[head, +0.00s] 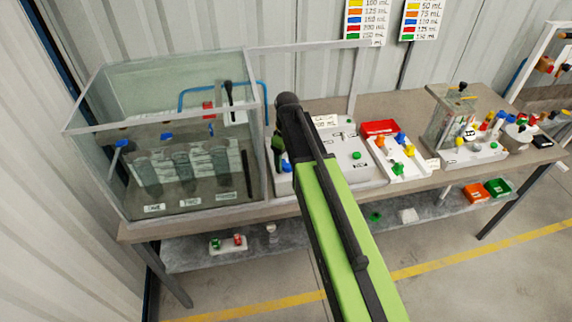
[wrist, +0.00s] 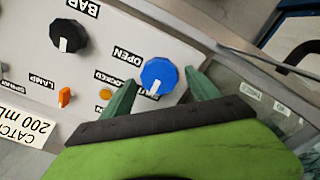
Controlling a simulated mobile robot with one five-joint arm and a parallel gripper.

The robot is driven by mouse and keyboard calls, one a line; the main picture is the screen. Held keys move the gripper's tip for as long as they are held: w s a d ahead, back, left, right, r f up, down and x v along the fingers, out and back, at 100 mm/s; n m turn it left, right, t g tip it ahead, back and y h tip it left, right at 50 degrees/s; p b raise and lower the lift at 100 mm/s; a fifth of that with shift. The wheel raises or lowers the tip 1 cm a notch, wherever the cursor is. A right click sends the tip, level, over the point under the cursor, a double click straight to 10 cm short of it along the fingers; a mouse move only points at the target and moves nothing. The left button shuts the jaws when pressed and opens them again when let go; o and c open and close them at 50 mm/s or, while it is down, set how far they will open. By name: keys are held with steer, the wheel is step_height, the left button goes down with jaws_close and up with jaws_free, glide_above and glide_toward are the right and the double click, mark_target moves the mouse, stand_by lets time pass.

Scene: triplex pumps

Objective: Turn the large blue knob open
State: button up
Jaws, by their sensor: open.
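The large blue knob (wrist: 159,74) shows in the wrist view on a white panel (wrist: 100,15). Its white pointer mark faces the lower edge of the picture. The label OPEN (wrist: 124,54) is at its upper left, and a partly covered label ending in OCKED is at its left. My gripper (wrist: 160,78) is open, with one green finger on each side of the knob. I cannot tell whether either finger touches it. In the head view my gripper (head: 281,160) is at the panel's left end, and my arm hides much of that area.
A black knob (wrist: 68,36), an orange switch (wrist: 65,97) and a yellow-orange lamp (wrist: 106,94) sit on the same panel. A glass tank (head: 165,140) stands close on the left. A red tray (head: 380,128) and small valves are on the right.

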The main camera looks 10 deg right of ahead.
steer(key=shift+c, duration=0.2)
steer(key=c, duration=1.3)
steer(key=shift+c, duration=0.2)
steer(key=shift+m, duration=0.3)
steer(key=m, duration=0.4)
steer(key=shift+d, duration=0.1)
steer(key=m, duration=0.4)
steer(key=shift+d+m, duration=0.1)
steer(key=shift+m, duration=0.2)
steer(key=m, duration=0.4)
steer(key=shift+d, duration=0.1)
steer(key=m, duration=0.4)
steer(key=shift+d, duration=0.1)
steer(key=shift+m, duration=0.5)
